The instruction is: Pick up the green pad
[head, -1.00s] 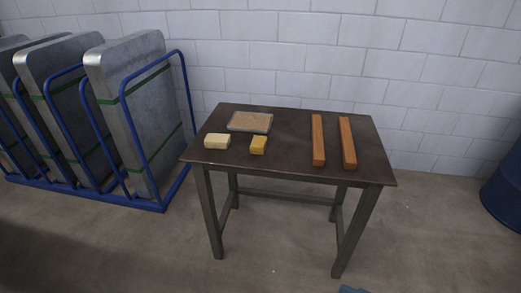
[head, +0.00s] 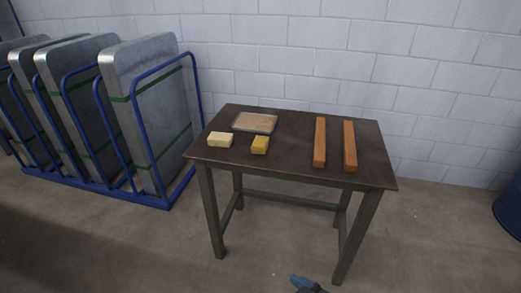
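A flat rectangular piece (head: 255,122) with a tan top and a thin grey-green edge lies at the back left of the dark table (head: 285,155). It is the only thing on the table with a greenish tint; no plainly green pad shows. A cream block (head: 219,139) and a mustard-yellow block (head: 260,145) lie in front of it, apart from it. A small blue-grey part of my arm or gripper (head: 307,284) shows at the bottom edge, low in front of the table and far from the pieces. Its fingers cannot be made out.
Two long orange-brown bars (head: 320,142) lie on the right half of the table. The table's middle is clear. A blue rack (head: 150,200) with upright grey metal slabs stands left of the table. A blue drum (head: 508,210) is at the right edge. A white block wall is behind.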

